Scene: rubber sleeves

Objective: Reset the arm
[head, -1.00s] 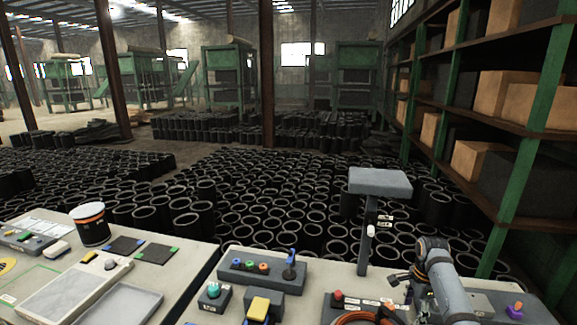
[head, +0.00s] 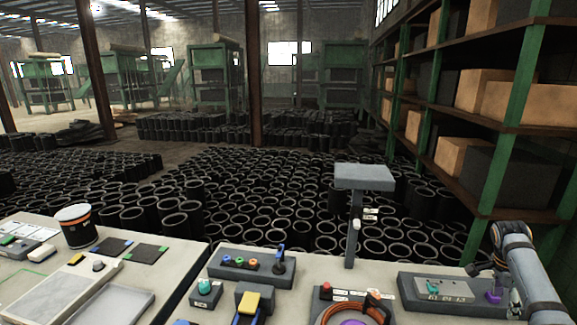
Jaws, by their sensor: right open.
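My right gripper (head: 484,272) is at the lower right of the head view, at the end of my grey arm. It is open, dark and small in the picture. My left gripper is not in view.
A grey-topped post (head: 355,225) stands left of my right arm. Shelving (head: 505,150) rises at the right.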

